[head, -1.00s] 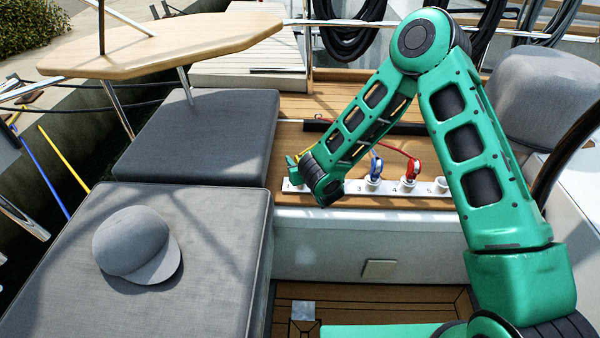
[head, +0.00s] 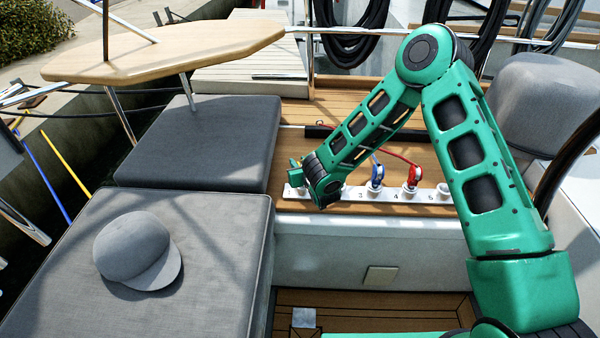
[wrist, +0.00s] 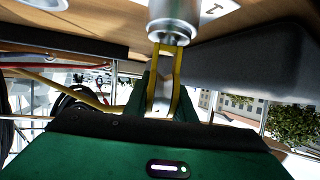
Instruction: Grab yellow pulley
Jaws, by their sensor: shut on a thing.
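The yellow pulley (wrist: 178,75) shows in the wrist view as two yellow side plates with a paler middle, below a silver round fitting (wrist: 172,30). My gripper (wrist: 164,100) is shut on it, with a dark green finger on each side. The pulley seems to still meet the fitting, but I cannot tell how firmly. In the head view my gripper (head: 296,172) is at the left end of the white numbered rail (head: 425,197), and my wrist hides most of the pulley there.
A blue pulley (head: 377,173) and a red pulley (head: 413,175) stand on the rail to the right, with a red line (head: 397,156) behind. Grey cushions (head: 205,140) and a grey cap (head: 132,250) lie left. A wooden table (head: 170,50) stands at upper left.

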